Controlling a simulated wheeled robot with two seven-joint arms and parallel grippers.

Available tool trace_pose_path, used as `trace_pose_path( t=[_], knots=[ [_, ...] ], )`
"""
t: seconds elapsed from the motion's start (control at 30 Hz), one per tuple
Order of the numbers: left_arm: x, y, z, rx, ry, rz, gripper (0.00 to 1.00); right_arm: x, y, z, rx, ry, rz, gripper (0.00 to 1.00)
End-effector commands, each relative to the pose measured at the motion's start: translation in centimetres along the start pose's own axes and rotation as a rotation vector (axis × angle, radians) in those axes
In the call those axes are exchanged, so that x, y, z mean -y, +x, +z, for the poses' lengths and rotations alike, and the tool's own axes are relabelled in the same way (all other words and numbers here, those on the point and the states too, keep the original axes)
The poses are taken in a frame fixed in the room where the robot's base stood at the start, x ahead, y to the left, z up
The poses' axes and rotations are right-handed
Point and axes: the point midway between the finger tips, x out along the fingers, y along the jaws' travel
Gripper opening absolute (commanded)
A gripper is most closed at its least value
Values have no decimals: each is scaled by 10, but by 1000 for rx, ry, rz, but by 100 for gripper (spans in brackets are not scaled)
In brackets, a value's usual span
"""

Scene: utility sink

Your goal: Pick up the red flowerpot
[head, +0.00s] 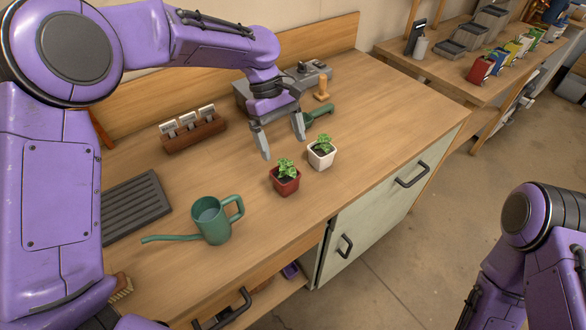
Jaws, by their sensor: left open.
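The red flowerpot (285,187) is a small square pot with a green leafy plant, standing upright on the wooden worktop. A white flowerpot (321,160) with a similar plant stands just behind it to the right. My left gripper (283,148) is open and empty, its fingers pointing down above the worktop, behind the red pot. One finger shows left of the white pot and the other behind it; I see no contact with either pot. My right arm shows at the lower right, but its gripper is not visible.
A green watering can (211,220) stands left of the red pot. A dark ridged tray (134,207) lies further left. The worktop right of the white pot is clear.

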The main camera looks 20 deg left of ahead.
Motion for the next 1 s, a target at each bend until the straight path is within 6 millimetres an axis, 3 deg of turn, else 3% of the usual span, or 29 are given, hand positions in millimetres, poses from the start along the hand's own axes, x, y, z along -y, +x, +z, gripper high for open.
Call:
trace_pose_path(
  t=[0.53, 0.83, 1.0],
  knots=[
    [7, 88, -8, 2, -4, -3, 93, 0, -1, 0, 1, 0, 1, 41],
    [6, 97, -8, 0, -1, -1, 93, 0, -1, 0, 1, 0, 1, 41],
    [6, 97, -8, 0, -1, -1, 38, 0, -1, 0, 1, 0, 1, 41]
  ],
)
